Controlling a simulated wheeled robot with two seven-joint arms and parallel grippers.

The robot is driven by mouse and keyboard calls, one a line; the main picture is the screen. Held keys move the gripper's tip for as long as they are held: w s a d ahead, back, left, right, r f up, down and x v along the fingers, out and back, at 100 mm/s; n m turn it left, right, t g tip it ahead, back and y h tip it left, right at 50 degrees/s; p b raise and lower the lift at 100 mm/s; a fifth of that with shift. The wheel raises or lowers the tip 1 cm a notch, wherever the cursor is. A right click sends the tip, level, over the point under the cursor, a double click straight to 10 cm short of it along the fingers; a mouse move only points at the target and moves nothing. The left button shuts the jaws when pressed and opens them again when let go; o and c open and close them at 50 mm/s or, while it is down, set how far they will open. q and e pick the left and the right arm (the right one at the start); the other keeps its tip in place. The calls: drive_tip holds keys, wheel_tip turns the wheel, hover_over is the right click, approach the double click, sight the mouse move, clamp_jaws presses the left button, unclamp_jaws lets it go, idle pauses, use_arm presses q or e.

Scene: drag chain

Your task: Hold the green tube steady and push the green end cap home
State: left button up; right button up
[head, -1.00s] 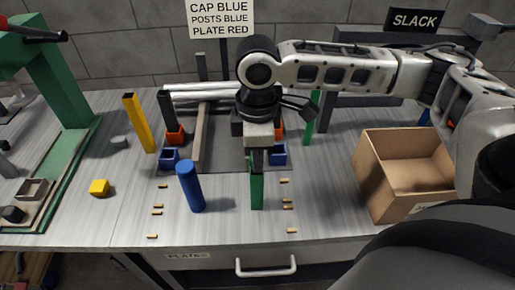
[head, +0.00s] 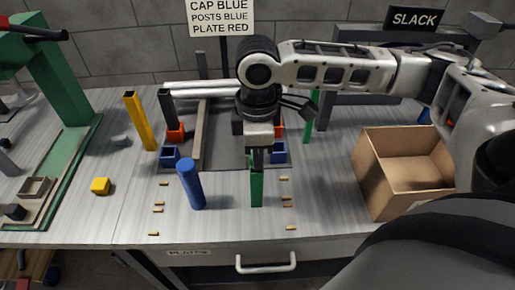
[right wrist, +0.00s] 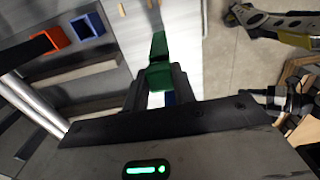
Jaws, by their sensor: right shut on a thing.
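The green tube (head: 257,188) stands upright near the front middle of the table in the head view. My right gripper (head: 257,158) points down and is shut on its upper part. In the right wrist view, my right gripper (right wrist: 158,92) has its two dark fingers on either side of the green tube (right wrist: 159,45), which extends away from them. A wider green piece shows between the fingers; I cannot tell whether it is the end cap or the tube's end. My left gripper is not in view.
A blue tube (head: 190,185) leans slightly to the left of the green one. A dark plate (head: 222,155) bears blue and red sockets. An open cardboard box (head: 384,185) is at right.

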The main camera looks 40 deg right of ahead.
drive_tip(key=shift+f, duration=0.85)
idle(0.5)
drive_tip(key=o, duration=1)
drive_tip(key=shift+r, duration=0.95)
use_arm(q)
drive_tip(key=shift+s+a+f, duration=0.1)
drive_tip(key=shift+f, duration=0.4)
use_arm(e)
drive_tip(key=shift+r, duration=7.05)
drive_tip(key=shift+f, duration=0.1)
